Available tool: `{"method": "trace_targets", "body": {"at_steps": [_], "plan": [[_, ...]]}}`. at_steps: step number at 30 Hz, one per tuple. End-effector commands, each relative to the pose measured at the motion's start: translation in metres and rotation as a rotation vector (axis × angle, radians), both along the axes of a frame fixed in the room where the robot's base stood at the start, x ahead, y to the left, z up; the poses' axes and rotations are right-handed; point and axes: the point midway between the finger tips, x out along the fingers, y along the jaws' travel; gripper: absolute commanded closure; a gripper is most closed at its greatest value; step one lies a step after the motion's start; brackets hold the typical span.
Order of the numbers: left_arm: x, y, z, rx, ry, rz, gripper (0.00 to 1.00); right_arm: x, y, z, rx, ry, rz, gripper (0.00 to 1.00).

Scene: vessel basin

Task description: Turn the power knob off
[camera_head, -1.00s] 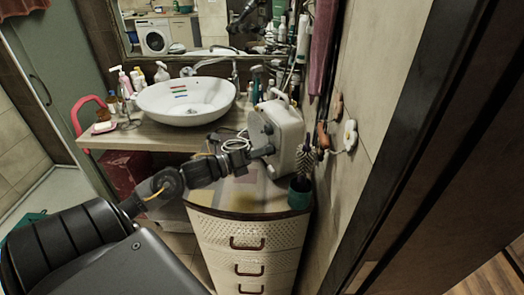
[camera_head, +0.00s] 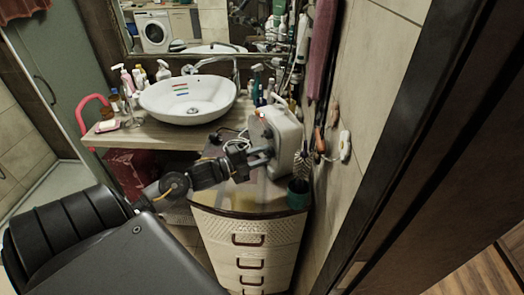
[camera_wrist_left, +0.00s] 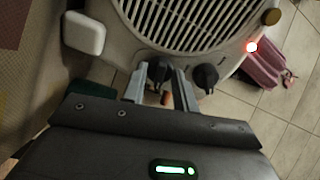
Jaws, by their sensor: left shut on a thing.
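A cream portable heater (camera_head: 288,130) stands on the drawer cabinet, its grille side facing my left arm. In the left wrist view the heater's grille (camera_wrist_left: 190,18) has two dark knobs below it. My left gripper (camera_wrist_left: 160,82) is shut on one dark knob (camera_wrist_left: 158,70), with a finger on each side of it. The second dark knob (camera_wrist_left: 205,76) sits just right of the fingers, outside them. Which is the power knob I cannot read. A small light (camera_wrist_left: 251,46) glows on the heater's corner. In the head view the gripper (camera_head: 262,154) is at the heater's lower front.
The drawer cabinet (camera_head: 247,228) carries the heater and a teal cup (camera_head: 298,193) with a brush. A white basin (camera_head: 188,98) and several bottles stand on the wooden counter (camera_head: 160,134) at left. The tiled wall (camera_head: 370,90) is close on the right.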

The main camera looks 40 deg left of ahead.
Motion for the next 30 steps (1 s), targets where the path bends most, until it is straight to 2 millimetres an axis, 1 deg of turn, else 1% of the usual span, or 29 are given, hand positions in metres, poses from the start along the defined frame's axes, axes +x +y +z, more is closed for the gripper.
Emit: {"method": "trace_targets", "body": {"at_steps": [1,3,24,30], "plan": [[0.0,0.001,0.004,-0.042,0.017,0.002,0.94,0.0,0.0,0.008,0.0,0.0,0.0,0.48],[0.0,0.001,0.004,-0.102,0.043,0.002,0.94,0.0,0.0,0.013,0.0,0.0,0.0,0.48],[0.0,0.0,0.003,-0.715,0.296,0.002,0.94,0.0,0.0,0.068,0.0,0.0,0.0,0.48],[0.0,0.0,0.002,-0.869,0.36,0.002,0.94,0.0,0.0,0.079,0.0,0.0,0.0,0.48]]}}
